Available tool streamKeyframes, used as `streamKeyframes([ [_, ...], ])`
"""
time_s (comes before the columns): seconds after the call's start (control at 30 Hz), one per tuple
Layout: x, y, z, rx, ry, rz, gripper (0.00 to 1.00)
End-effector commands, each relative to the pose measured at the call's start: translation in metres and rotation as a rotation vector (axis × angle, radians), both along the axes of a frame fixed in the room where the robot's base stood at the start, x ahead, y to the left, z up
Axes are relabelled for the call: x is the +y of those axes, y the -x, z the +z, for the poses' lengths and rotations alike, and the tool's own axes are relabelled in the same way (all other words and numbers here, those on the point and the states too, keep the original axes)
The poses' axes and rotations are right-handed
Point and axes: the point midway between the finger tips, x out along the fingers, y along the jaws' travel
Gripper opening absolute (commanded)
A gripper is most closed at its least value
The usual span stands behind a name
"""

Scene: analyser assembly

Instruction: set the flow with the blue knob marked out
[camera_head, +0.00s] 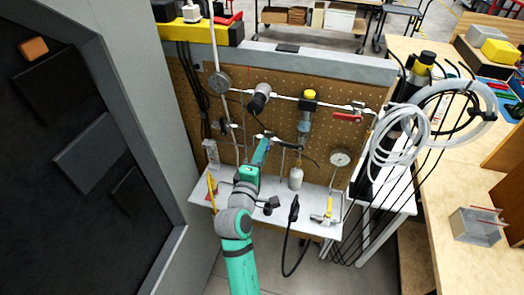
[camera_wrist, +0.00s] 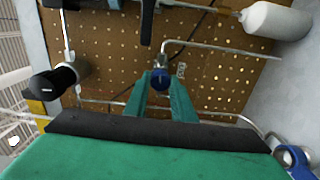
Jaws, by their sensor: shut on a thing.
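The blue knob (camera_wrist: 159,80) sits on a small metal fitting on the brown pegboard (camera_wrist: 215,80), with a bent metal pipe running from it to the right. My gripper (camera_wrist: 160,86) has its two teal fingers on either side of the knob and is shut on it. In the head view my gripper (camera_head: 264,146) reaches up to the middle of the pegboard (camera_head: 285,115); there the knob is hidden behind my gripper. The knob's markings and exact setting are too small to read.
A pipe with a black knob (camera_head: 260,97), a yellow-topped valve (camera_head: 310,95) and a red-handled valve (camera_head: 347,117) runs above my gripper. A grey bottle (camera_head: 296,178) and a gauge (camera_head: 340,158) are to the right. Coiled white hoses (camera_head: 385,155) hang farther right.

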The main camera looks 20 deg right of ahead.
Motion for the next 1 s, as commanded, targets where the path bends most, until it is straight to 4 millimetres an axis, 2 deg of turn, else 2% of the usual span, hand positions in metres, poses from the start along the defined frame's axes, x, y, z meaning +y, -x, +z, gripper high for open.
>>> streamKeyframes([
  [0.33,0.000,0.000,-0.001,0.002,0.001,0.001,0.01],
  [0.37,0.000,0.000,-0.001,0.002,0.001,0.001,0.25],
  [0.43,0.000,0.000,-0.001,0.002,0.001,0.000,0.42],
  [0.77,0.001,0.001,0.000,0.001,0.000,0.000,0.42],
  [0.87,0.005,0.007,-0.001,0.001,0.000,0.001,0.42],
  [1.0,0.018,0.025,0.000,0.001,0.000,0.002,0.42],
])
